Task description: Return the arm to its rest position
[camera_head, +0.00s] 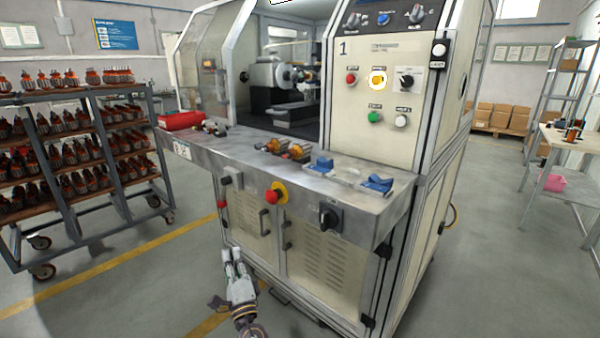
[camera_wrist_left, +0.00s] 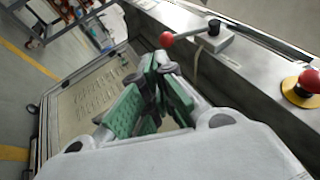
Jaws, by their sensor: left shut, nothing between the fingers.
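My left gripper (camera_head: 232,262) is low in front of the winding machine's cabinet doors in the head view. In the left wrist view its green-padded fingers (camera_wrist_left: 152,92) are closed together at the tips, with nothing held. It is below and in front of the machine's metal worktop (camera_head: 240,145). The lower part of the arm runs out of the bottom of the head view. My right gripper is not in view.
The worktop edge carries a red emergency stop on a yellow base (camera_head: 276,193) and a black rotary switch (camera_head: 329,216). A lever with a red knob (camera_wrist_left: 167,39) shows in the wrist view. A rack of armatures (camera_head: 75,150) stands left. Floor between is free.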

